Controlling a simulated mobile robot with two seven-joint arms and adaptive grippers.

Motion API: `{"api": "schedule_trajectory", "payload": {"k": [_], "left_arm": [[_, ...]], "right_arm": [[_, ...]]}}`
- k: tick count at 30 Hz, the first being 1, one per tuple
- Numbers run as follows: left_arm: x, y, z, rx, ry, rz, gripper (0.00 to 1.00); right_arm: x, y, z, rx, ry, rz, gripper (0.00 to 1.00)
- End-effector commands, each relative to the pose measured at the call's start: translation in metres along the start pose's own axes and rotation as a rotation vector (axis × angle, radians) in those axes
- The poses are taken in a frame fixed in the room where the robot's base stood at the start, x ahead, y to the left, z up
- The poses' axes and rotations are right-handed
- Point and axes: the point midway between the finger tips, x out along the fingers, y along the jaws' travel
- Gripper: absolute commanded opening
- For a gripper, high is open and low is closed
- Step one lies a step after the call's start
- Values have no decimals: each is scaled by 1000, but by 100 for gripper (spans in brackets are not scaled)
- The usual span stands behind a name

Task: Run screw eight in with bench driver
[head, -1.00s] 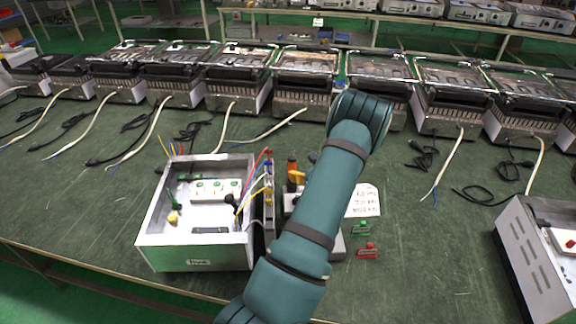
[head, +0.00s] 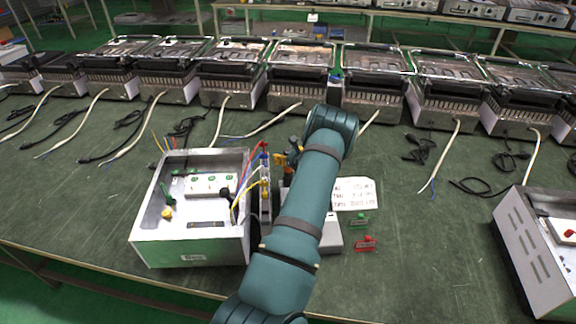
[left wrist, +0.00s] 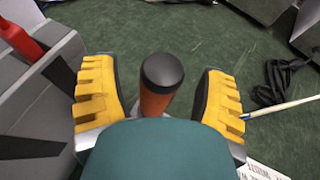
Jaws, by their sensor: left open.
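The bench driver (left wrist: 160,85), with a dark round cap and an orange handle, stands between the two yellow fingers of my left gripper (left wrist: 155,95) in the left wrist view. The fingers are apart, with a gap on both sides of the handle. In the head view the left gripper (head: 283,160) is just right of the open metal housing (head: 215,250), partly hidden by my arm. Inside the housing is a white terminal block (head: 210,186) with green marks. Screw eight cannot be made out. My right gripper is not in view.
A handwritten card (head: 356,194), a green tag (head: 358,221) and a red tag (head: 365,243) lie right of my arm. Coloured wires (head: 258,160) rise at the housing's right side. Another metal housing (head: 530,250) stands at far right. A row of heating units lines the back.

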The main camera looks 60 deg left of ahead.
Motion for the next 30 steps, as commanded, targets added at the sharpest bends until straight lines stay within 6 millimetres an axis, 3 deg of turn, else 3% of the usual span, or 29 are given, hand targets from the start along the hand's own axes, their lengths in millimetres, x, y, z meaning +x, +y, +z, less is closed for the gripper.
{"api": "schedule_trajectory", "payload": {"k": [6,14,20,21,30], "left_arm": [[22,0,-1,0,1,0,72],[23,0,0,1,1,-1,74],[23,0,0,0,1,-1,3],[23,0,0,0,1,-1,0],[23,-1,1,-1,-2,-1,0]], "right_arm": [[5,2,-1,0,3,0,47],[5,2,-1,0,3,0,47],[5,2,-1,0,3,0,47],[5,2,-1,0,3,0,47],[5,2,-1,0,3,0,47]]}}
